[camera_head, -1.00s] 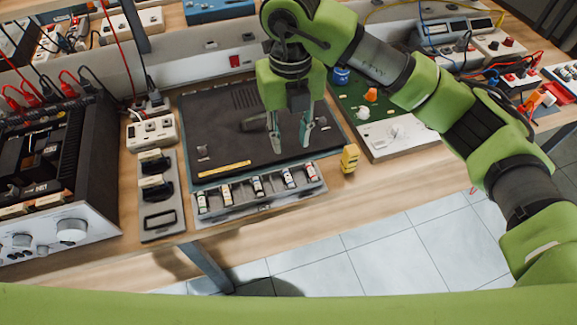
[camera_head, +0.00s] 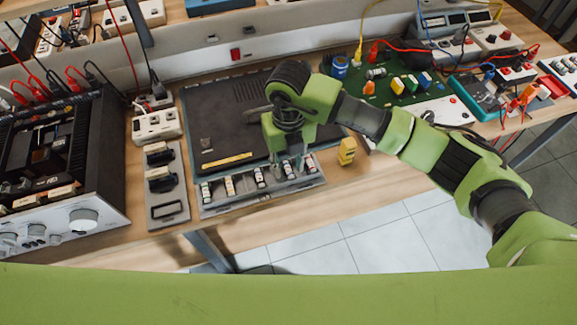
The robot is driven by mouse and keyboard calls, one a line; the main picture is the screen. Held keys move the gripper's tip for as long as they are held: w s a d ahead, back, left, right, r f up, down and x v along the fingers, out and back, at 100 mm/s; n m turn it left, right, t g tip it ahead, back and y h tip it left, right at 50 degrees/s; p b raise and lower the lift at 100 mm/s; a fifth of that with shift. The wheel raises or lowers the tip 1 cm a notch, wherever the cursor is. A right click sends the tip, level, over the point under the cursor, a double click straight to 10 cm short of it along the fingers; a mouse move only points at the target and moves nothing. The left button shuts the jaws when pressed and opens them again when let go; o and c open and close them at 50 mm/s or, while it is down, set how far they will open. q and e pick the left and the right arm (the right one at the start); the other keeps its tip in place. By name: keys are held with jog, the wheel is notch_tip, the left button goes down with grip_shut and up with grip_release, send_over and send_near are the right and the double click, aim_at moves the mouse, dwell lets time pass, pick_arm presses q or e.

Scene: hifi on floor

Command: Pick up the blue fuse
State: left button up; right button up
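A grey slotted tray (camera_head: 262,200) at the front of the bench holds several small fuses in a row. The blue fuse (camera_head: 289,171) is the fourth from the left, standing in its slot and partly hidden by my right gripper. My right gripper (camera_head: 291,168) points down over the right half of the tray. Its two fingers are apart, one on each side of the blue fuse, with their tips low near the tray. I cannot tell whether they touch it. My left gripper is not in view.
A yellow piece (camera_head: 347,151) stands just right of the tray. A grey switch panel (camera_head: 166,185) and a black amplifier (camera_head: 65,160) are at left, a green circuit board (camera_head: 385,92) at right.

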jog(key=shift+c, duration=0.7)
grip_shut()
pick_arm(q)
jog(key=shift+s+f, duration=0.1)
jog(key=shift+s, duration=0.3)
pick_arm(e)
jog(key=shift+r, duration=0.15)
